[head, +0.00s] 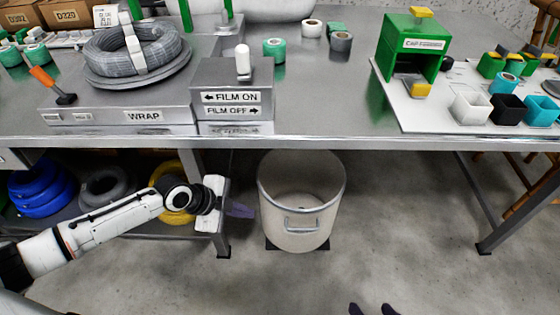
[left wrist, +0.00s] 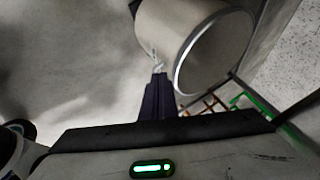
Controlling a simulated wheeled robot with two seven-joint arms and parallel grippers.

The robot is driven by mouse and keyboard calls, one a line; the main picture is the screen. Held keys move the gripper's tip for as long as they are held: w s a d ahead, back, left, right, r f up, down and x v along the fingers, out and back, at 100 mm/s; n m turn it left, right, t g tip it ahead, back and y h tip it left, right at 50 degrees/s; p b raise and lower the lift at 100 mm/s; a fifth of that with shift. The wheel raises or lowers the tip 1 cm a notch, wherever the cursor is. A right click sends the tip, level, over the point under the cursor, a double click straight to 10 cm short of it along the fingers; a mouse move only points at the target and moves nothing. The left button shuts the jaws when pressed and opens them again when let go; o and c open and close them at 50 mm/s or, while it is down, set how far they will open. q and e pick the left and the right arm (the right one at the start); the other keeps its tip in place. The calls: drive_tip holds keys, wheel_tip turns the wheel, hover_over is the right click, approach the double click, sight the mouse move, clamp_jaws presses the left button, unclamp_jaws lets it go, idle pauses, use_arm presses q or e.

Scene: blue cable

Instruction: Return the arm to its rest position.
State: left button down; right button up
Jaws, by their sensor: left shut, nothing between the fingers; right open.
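My left arm (head: 110,220) reaches in from the left, below the front edge of the table. My left gripper (head: 240,210) points right, just left of the grey bin. It is shut with nothing held. Its dark fingers (left wrist: 158,92) show closed together in the left wrist view, with the bin (left wrist: 195,40) beyond them. My right gripper (head: 372,309) shows only as two dark fingertips at the bottom edge, apart and empty. A blue cable coil (head: 40,197) lies on the lower shelf at the left.
The bin (head: 300,205) stands on the floor. The metal table (head: 330,125) overhead holds a grey coil (head: 135,60) on the wrap station, a film switch box (head: 232,85) and a green dispenser (head: 412,45). Table legs (head: 212,200) stand left and right. Floor right of the bin is clear.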

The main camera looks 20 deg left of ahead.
use_arm(q)
drive_tip(key=shift+d, duration=0.1)
drive_tip(key=s+d+r+n+g, duration=0.15)
drive_tip(key=s+d+n, duration=0.35)
drive_tip(key=s+d, duration=0.7)
drive_tip(key=s+a+r+n+y, duration=0.5)
drive_tip(key=s+a+n, duration=0.6)
drive_tip(key=s+a, duration=0.15)
drive_tip(key=w+d+f+t+h, duration=0.2)
drive_tip(key=w+d+t+h, duration=0.3)
drive_tip(key=d, duration=0.5)
drive_tip(key=a+r+y+p, duration=0.2)
drive_tip(key=r+p, duration=0.9)
drive_tip(key=p, duration=0.8)
drive_tip(key=shift+s+a+m, duration=0.3)
drive_tip(key=shift+a+m, duration=0.1)
drive_tip(key=shift+a, duration=0.45)
use_arm(e)
drive_tip(key=s+d+r+h, duration=0.1)
drive_tip(key=d+r, duration=0.2)
drive_tip(key=r, duration=0.8)
drive_tip(key=shift+s+r, duration=0.2)
drive_tip(key=shift+s, duration=0.1)
